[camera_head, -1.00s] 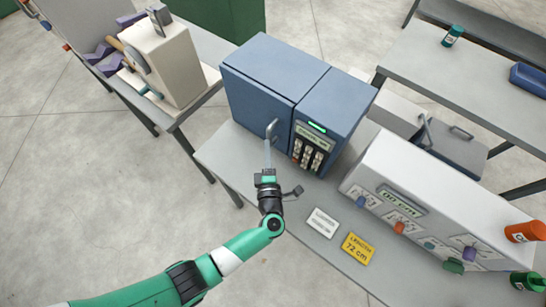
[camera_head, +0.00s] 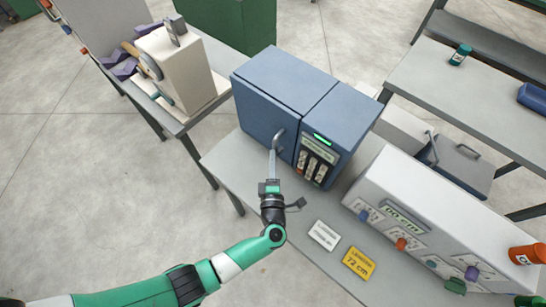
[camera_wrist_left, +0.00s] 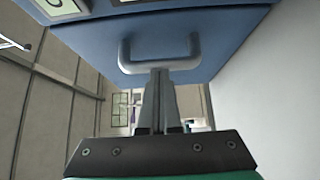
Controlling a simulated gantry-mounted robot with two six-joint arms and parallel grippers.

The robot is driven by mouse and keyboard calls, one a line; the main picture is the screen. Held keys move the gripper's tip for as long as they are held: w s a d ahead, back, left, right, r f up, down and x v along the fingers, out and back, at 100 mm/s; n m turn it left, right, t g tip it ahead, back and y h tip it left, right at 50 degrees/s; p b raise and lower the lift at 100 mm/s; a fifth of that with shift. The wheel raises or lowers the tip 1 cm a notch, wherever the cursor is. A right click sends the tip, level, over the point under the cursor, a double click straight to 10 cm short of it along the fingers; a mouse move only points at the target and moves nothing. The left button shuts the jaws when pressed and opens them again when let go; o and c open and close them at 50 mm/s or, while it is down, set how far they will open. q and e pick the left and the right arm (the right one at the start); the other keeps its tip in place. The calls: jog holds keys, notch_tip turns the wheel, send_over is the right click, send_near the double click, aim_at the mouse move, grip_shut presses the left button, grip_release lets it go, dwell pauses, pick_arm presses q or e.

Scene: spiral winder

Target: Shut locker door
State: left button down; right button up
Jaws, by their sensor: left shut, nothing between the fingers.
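The blue locker (camera_head: 300,110) stands on the grey table. Its door (camera_head: 260,108) is on the left part of the front and looks flush with the body in the head view. The grey door handle (camera_head: 280,138) is a bar near the door's right edge. My left gripper (camera_head: 272,155) is shut and empty, with its fingertips at the handle; whether they touch it I cannot tell. In the left wrist view the shut fingers (camera_wrist_left: 160,85) point at the handle (camera_wrist_left: 158,62) on the blue door face (camera_wrist_left: 225,25). My right gripper is not in view.
A keypad panel with a green light (camera_head: 318,150) is right of the door. A white label (camera_head: 323,235) and a yellow card reading 72 cm (camera_head: 358,263) lie in front. A white machine with knobs (camera_head: 430,215) stands at right. The floor at left is clear.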

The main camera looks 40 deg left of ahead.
pick_arm(q)
jog(key=s+d+b, duration=0.2)
jog(key=d, duration=0.7)
jog(key=shift+d+f, duration=0.2)
jog(key=shift+f, duration=0.15)
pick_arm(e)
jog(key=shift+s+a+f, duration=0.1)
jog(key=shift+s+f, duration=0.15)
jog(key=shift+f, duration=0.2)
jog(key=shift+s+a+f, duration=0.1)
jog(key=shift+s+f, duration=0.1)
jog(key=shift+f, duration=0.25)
pick_arm(q)
jog(key=shift+s+a, duration=0.1)
jog(key=shift+a, duration=0.05)
